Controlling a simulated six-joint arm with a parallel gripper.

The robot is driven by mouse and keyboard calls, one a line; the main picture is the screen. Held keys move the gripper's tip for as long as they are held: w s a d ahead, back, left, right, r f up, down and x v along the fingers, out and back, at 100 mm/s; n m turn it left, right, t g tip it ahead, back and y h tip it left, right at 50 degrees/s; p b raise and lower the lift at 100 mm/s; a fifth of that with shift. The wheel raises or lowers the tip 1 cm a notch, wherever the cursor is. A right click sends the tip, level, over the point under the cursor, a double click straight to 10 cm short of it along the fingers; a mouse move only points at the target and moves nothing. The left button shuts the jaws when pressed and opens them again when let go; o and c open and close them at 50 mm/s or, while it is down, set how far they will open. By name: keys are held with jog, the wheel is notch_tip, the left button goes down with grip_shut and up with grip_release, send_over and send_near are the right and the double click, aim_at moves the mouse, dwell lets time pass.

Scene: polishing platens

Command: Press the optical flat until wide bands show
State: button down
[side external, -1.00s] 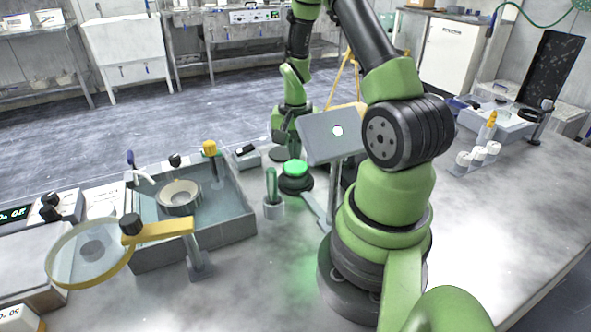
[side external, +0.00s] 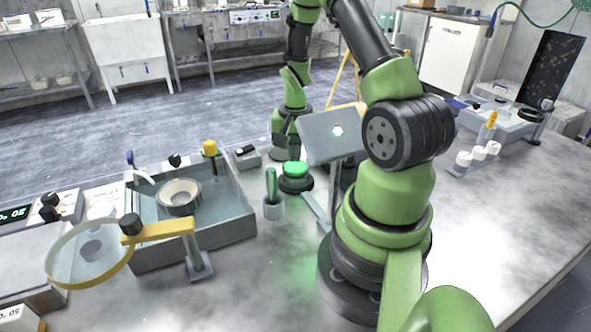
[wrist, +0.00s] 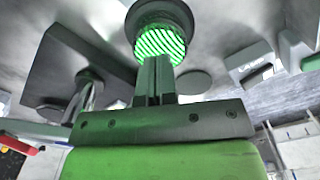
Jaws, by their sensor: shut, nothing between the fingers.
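The optical flat (side external: 295,167) is a round disc glowing green on a dark round base (side external: 296,185) on the bench. In the wrist view the flat (wrist: 160,40) shows several narrow, slanted green and dark bands. My gripper (side external: 293,155) points down just above the flat in the side view. In the wrist view my gripper (wrist: 154,62) is shut and empty, its tips overlapping the disc's near edge. I cannot tell whether the tips touch the flat.
A grey tray (side external: 235,225) with a ring (side external: 179,196) stands to the left. A green-handled tool (side external: 271,186) stands in a white holder close to the flat. A yellow-rimmed magnifier (side external: 92,252) is at front left. White bottles (side external: 480,154) stand at right.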

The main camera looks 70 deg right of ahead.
aim_at(295, 167)
jog(key=shift+f, duration=0.85)
dwell(0.6)
dwell(1.0)
jog(key=shift+r, duration=3.5)
jog(key=shift+r, duration=0.1)
jog(key=a+r+n+t, duration=0.5)
jog(key=a+r+n, duration=0.2)
jog(key=a+r, duration=0.85)
jog(key=s+a+r+n+t+y, duration=0.2)
jog(key=s+a+r+n, duration=0.1)
jog(key=a, duration=0.4)
jog(key=shift+s+r+n, duration=0.35)
jog(key=shift+s+n, duration=0.15)
jog(key=shift+s, duration=0.75)
jog(key=shift+w, duration=0.1)
